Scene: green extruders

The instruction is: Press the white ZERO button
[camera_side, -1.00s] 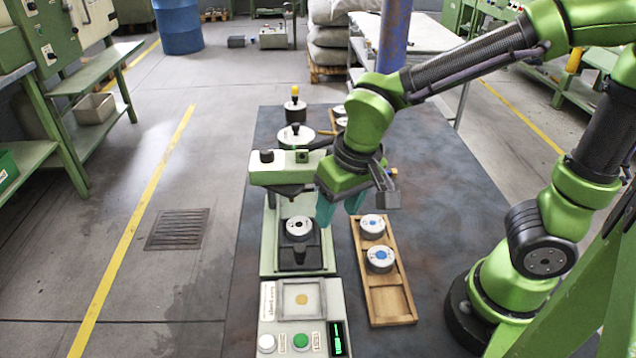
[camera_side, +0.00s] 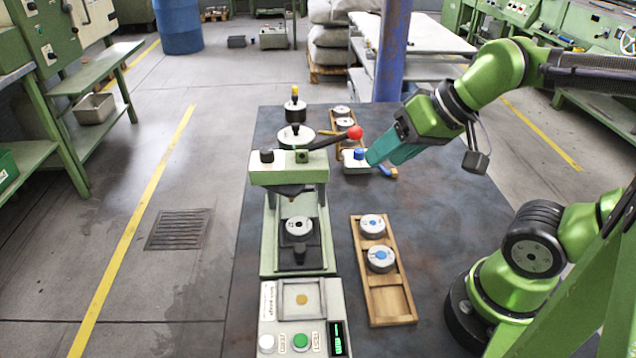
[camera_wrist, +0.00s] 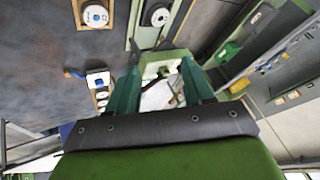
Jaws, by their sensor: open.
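The white button (camera_side: 267,343) sits at the left of the front panel of the pale control box (camera_side: 270,300), beside a green button (camera_side: 301,341) and a small dark display with green marks. My gripper (camera_side: 372,160) is at the back of the table, right of the green press (camera_side: 283,172) and near its red-knobbed lever (camera_side: 354,132). It is open, with teal fingers, well away from the white button. In the wrist view the fingers (camera_wrist: 160,90) stand apart with part of the press between them. I cannot make out the white button in the wrist view.
A wooden tray (camera_side: 393,304) with two white-topped discs lies right of the press. A small box with a blue top (camera_side: 355,155) is close to my gripper. A black weight with a yellow knob (camera_side: 295,108) stands at the back.

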